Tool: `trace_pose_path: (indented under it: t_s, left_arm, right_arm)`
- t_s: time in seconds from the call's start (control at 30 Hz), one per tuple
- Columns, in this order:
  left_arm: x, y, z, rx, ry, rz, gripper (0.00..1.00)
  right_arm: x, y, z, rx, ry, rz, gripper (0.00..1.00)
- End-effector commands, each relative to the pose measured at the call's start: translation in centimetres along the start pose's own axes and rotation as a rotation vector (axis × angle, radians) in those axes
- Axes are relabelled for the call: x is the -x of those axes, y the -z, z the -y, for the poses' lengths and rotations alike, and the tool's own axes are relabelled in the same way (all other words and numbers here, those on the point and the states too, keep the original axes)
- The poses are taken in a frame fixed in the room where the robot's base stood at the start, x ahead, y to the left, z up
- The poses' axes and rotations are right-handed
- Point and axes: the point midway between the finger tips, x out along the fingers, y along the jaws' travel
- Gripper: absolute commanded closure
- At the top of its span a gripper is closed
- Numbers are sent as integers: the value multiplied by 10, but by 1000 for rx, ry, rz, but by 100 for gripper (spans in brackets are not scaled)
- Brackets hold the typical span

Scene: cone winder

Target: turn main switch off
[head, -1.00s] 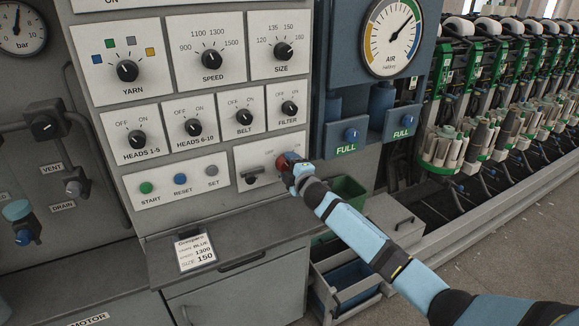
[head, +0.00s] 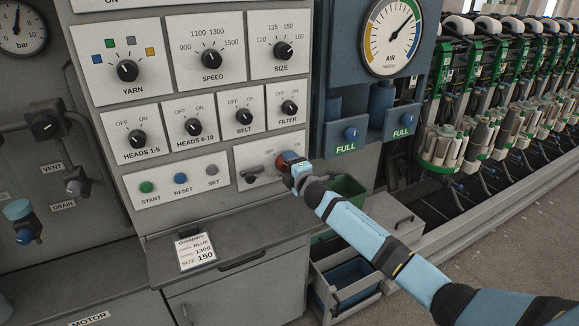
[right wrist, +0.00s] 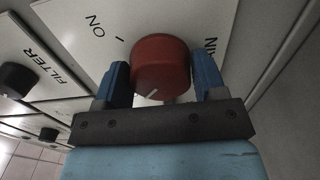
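The main switch is a red round knob (head: 287,158) at the right of the lowest panel in the head view. My right gripper (head: 294,167) is at it, coming from the lower right. In the right wrist view, the red knob (right wrist: 161,66) sits between the two blue fingers of my right gripper (right wrist: 161,80), which lie close against its sides. A short white mark shows low on the knob's face, slanting to the lower left. The ON label shows at upper left; the OFF label is not visible there. My left gripper is not in view.
The FILTER knob (head: 289,108) is above. A job card (head: 195,252) lies on the ledge.

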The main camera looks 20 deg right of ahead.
Motion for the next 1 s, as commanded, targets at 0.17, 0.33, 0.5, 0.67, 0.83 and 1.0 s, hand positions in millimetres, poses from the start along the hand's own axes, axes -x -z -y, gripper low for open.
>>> trace_pose_path:
  t_s: [0.17, 0.33, 0.5, 0.67, 0.83, 1.0]
  left_arm:
    - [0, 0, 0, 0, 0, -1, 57]
    - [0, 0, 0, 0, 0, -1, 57]
    - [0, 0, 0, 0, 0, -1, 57]
    - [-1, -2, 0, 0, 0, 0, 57]
    - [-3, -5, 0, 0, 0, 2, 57]
    - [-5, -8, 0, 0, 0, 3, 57]
  right_arm:
    - [0, 0, 1, -1, 1, 0, 13]
    - [0, 0, 0, -1, 0, 0, 13]
    - [12, 0, 2, -1, 1, 0, 13]
    - [43, 0, 2, 0, 1, -1, 13]
    - [83, 0, 3, 0, 3, -2, 13]
    - [116, 0, 2, -1, 2, -1, 13]
